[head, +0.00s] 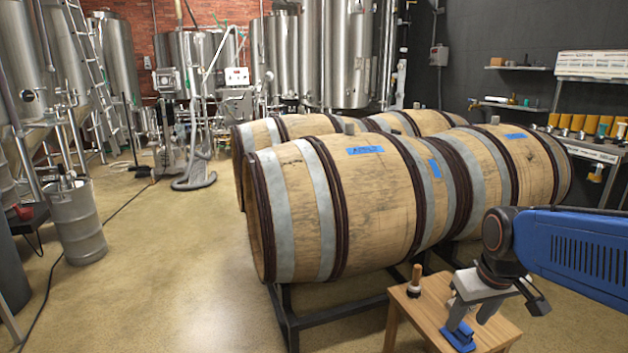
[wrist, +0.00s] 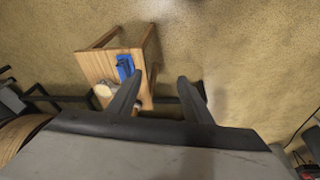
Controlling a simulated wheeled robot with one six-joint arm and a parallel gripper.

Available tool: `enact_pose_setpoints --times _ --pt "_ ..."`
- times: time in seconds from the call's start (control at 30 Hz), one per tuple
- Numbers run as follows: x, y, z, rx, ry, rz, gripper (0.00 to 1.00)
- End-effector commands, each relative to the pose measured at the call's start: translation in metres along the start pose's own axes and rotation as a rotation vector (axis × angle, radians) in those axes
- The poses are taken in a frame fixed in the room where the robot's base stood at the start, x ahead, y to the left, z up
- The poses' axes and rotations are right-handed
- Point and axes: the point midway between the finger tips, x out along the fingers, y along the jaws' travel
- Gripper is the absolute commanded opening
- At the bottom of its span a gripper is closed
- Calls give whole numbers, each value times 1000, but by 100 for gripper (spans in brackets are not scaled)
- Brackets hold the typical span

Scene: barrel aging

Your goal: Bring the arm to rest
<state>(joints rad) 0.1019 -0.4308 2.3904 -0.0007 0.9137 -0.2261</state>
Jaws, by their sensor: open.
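My gripper (head: 475,312) is at the lower right of the head view, at the end of my blue arm. It hangs over a small wooden table. In the wrist view my gripper (wrist: 158,88) has its two dark fingers wide apart, with nothing between them. The space between the fingers looks onto the table's edge and the floor.
The small wooden table (head: 433,304) carries a blue object (head: 459,336) close to my gripper and an upright wooden-handled tool (head: 414,280). Large barrels (head: 375,205) on a dark rack (head: 345,317) stand behind it. The floor at left is open, with a keg (head: 77,220).

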Motion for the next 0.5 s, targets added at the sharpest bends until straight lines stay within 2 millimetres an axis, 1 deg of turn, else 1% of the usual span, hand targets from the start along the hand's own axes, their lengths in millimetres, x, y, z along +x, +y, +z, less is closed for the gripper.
enact_pose_setpoints --times 0.03,0.23,0.4,0.5 --pt "-7 -6 10 9 18 1 46" --pt "-26 -25 48 55 75 -2 46" --pt "-35 -38 78 92 115 -9 46" --pt "-38 -43 91 109 133 -13 46"
